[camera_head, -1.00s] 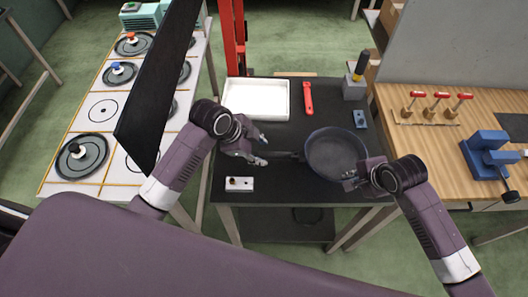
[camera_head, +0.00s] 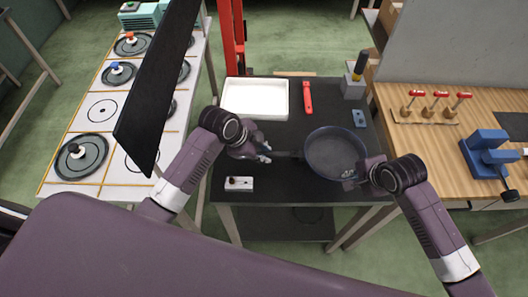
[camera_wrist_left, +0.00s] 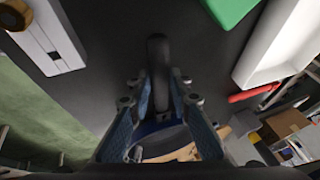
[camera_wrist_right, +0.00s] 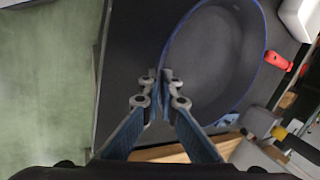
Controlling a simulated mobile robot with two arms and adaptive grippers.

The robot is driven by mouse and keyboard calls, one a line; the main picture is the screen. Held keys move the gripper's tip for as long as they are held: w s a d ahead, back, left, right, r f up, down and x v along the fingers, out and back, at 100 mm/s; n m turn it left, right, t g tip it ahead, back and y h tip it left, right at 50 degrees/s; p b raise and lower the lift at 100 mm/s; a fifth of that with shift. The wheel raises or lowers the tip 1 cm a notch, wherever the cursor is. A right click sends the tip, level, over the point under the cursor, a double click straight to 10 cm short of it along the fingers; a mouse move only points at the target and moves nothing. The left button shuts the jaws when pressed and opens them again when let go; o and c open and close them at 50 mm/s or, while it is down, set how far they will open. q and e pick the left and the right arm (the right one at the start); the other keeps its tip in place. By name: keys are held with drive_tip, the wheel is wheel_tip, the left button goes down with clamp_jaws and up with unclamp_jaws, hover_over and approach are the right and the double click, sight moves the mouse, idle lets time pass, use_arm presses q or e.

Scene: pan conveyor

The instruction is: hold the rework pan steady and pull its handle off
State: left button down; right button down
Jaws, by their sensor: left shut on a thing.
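The dark pan with a blue rim (camera_head: 336,152) lies on the black table (camera_head: 290,180). Its black handle (camera_head: 286,155) points left. My left gripper (camera_head: 266,155) is shut on the handle; in the left wrist view the black handle (camera_wrist_left: 158,55) runs between the two blue fingers (camera_wrist_left: 158,95). My right gripper (camera_head: 349,178) is at the pan's near right edge. In the right wrist view its fingertips (camera_wrist_right: 162,80) are close together on the pan's rim, with the pan's inside (camera_wrist_right: 215,60) beyond. The handle's joint with the pan is not clear.
A white tray (camera_head: 255,98) and a red handle-shaped piece (camera_head: 308,98) lie at the back. A white block (camera_head: 239,184) is at the front left. A grey block with a yellow-and-black tool (camera_head: 355,85) and a small blue block (camera_head: 359,118) stand at the right. A green thing (camera_wrist_left: 230,8) shows beside the left gripper.

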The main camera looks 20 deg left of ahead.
use_arm(q)
drive_tip(key=c, duration=2.4)
unclamp_jaws()
clamp_jaws()
drive_tip(key=shift+a, duration=0.15)
drive_tip(key=shift+s+a, duration=0.25)
drive_tip(key=shift+a, duration=0.55)
drive_tip(key=shift+s+a, duration=0.2)
drive_tip(key=shift+a, duration=0.55)
drive_tip(key=shift+r, duration=3.75)
